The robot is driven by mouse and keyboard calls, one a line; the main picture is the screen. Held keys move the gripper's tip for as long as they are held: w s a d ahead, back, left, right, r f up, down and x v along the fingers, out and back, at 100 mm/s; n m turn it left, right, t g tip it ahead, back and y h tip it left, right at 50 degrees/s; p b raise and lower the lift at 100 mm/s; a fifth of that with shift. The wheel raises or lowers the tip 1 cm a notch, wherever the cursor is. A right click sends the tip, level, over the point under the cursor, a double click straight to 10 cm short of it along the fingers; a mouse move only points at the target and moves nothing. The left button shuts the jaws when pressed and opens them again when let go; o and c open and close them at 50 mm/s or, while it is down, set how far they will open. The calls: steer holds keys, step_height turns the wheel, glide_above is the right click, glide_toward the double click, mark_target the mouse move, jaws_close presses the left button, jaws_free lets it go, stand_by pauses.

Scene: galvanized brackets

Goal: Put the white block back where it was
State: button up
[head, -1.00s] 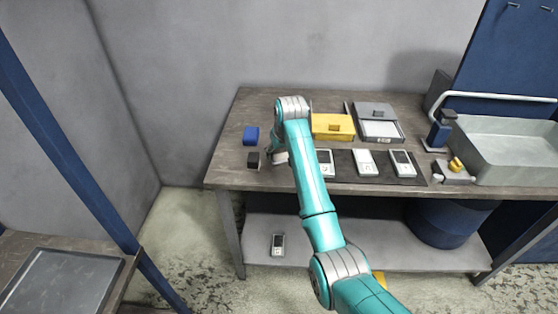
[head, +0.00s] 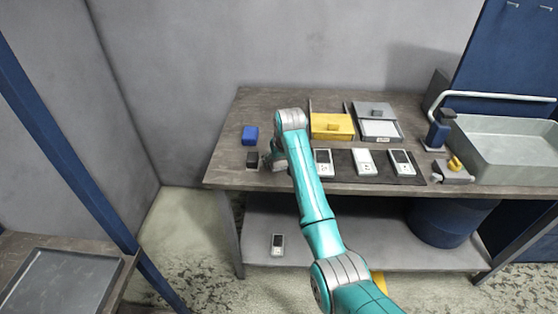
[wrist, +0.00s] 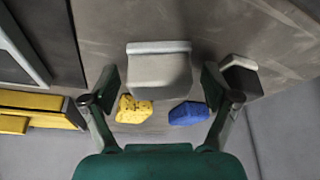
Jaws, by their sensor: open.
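The white block (wrist: 160,72), pale grey-white with a lighter top edge, sits on the tabletop in the wrist view. My gripper (wrist: 160,84) is open, with one finger on each side of the block and a visible gap on both sides. In the head view my gripper (head: 274,161) is low over the left part of the workbench (head: 228,172), just right of the black block (head: 252,159). My arm and gripper largely hide the white block there, and I cannot tell its outline.
A blue block (head: 250,135) stands behind the black one. A yellow lump (wrist: 134,110) lies beside the blue block in the wrist view. A yellow box (head: 332,126), a grey box (head: 380,128) and several handheld devices (head: 364,162) are to the right, then a metal sink (head: 510,150).

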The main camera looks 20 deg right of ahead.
steer(key=shift+r, duration=0.1)
steer(key=v, duration=1.2)
